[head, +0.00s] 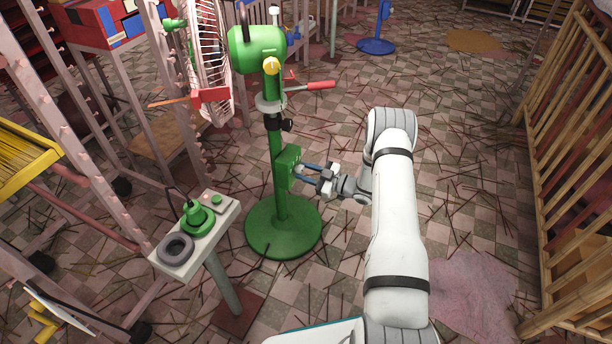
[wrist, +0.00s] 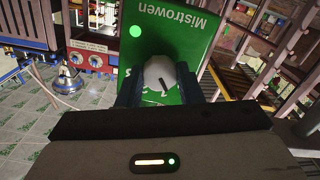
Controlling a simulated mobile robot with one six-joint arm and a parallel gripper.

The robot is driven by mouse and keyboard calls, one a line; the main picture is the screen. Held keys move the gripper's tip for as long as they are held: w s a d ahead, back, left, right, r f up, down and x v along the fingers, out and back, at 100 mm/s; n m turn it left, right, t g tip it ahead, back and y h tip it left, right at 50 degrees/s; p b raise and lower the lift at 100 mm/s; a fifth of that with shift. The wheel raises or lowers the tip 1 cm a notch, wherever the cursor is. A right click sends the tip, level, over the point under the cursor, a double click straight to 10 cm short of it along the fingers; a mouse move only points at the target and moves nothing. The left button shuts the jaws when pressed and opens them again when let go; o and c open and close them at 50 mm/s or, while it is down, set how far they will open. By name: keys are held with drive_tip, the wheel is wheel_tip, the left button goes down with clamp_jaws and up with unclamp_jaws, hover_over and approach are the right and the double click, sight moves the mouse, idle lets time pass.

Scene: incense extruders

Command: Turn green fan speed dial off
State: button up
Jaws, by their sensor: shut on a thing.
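The green fan (head: 277,140) stands on a round green base, with a green control box (head: 287,166) on its pole. In the wrist view the box face (wrist: 190,40) reads "Mistrowen" and has a bright green dot at its upper left. A pale round dial (wrist: 160,72) with a dark pointer mark sits on the face; the mark slants toward the lower right. My gripper (head: 303,168) reaches the box from the right. Its dark fingers (wrist: 158,88) are shut on the dial's two sides.
A small pedestal (head: 172,264) with a green knob-like piece and a dark ring stands left of the fan base. Pink racks (head: 95,130) fill the left side. A bamboo rack (head: 575,170) stands at right. Thin sticks litter the tiled floor; a blue stand (head: 376,45) is behind.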

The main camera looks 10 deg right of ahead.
drive_tip(key=n+b, duration=0.2)
drive_tip(key=n, duration=0.2)
drive_tip(key=shift+n, duration=0.3)
drive_tip(key=shift+d, duration=0.1)
idle(0.4)
drive_tip(key=o, duration=1)
drive_tip(key=p+v, duration=0.2)
drive_tip(key=v, duration=0.5)
drive_tip(key=shift+s+d, duration=0.2)
drive_tip(key=shift+d, duration=0.05)
